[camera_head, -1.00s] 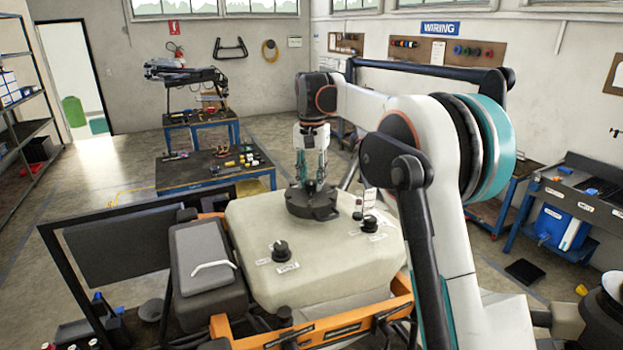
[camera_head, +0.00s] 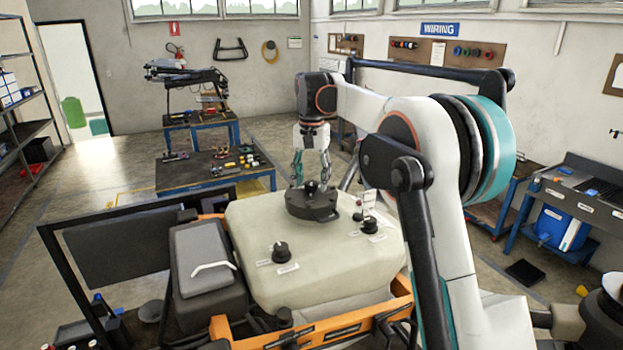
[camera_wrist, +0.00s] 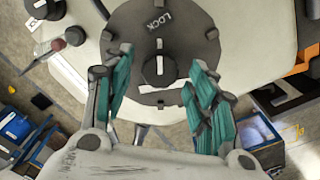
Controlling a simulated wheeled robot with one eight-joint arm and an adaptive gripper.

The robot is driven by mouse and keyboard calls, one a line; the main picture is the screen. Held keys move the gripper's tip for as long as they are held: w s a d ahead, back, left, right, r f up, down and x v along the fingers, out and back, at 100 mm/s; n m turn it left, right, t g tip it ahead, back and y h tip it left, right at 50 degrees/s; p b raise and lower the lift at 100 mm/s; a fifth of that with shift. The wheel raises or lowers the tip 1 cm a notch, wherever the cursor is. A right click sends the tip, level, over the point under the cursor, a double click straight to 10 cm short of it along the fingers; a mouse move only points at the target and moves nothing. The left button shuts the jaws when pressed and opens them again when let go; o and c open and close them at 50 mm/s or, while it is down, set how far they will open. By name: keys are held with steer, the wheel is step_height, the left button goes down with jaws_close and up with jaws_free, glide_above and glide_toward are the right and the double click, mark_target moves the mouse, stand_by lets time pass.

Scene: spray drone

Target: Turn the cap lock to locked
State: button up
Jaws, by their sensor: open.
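The dark round cap (camera_head: 312,208) sits on top of the beige tank (camera_head: 255,220). A small black knob (camera_head: 312,187) stands at its middle. My gripper (camera_head: 311,172) is open and empty just above the cap. In the wrist view its teal-padded fingers (camera_wrist: 158,62) lie to either side of the knob, with clear gaps. The lower part of the cap is partly hidden by the fingers.
Two other black knobs with labels, one in front (camera_head: 281,250) and one at right (camera_head: 370,224), stand on the tank. An orange frame (camera_head: 330,328) runs along its front. A blue workbench (camera_head: 215,172) with small parts stands behind. The space directly above the cap is clear apart from my gripper.

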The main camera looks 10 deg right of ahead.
mark_target(312, 183)
step_height(312, 183, up, 12)
stand_by(0.5)
steer(key=shift+f, duration=0.2)
steer(key=s+f+n+t+b, duration=0.1)
steer(key=s+f+b, duration=0.5)
steer(key=s, duration=0.1)
steer(key=s+f+n+t+b, duration=0.1)
steer(key=s+f+b, duration=0.5)
steer(key=s+f+n+t+b, duration=0.1)
steer(key=s+f+b, duration=0.5)
steer(key=s, duration=0.1)
steer(key=shift+s+n+t, duration=0.3)
steer(key=shift+s+t, duration=0.05)
steer(key=shift+t, duration=0.05)
steer(key=s+f+n+t+b, duration=0.1)
steer(key=s+f+b, duration=0.3)
steer(key=f, duration=0.6)
steer(key=s+f+n+t+b, duration=0.1)
steer(key=s+f+b, duration=0.4)
steer(key=s+f, duration=0.4)
steer(key=s+f+n+t+b, duration=0.1)
steer(key=s+f+b, duration=0.3)
steer(key=f, duration=0.7)
steer(key=s, duration=0.2)
steer(key=shift+s, duration=0.4)
steer(key=shift+c, duration=0.3)
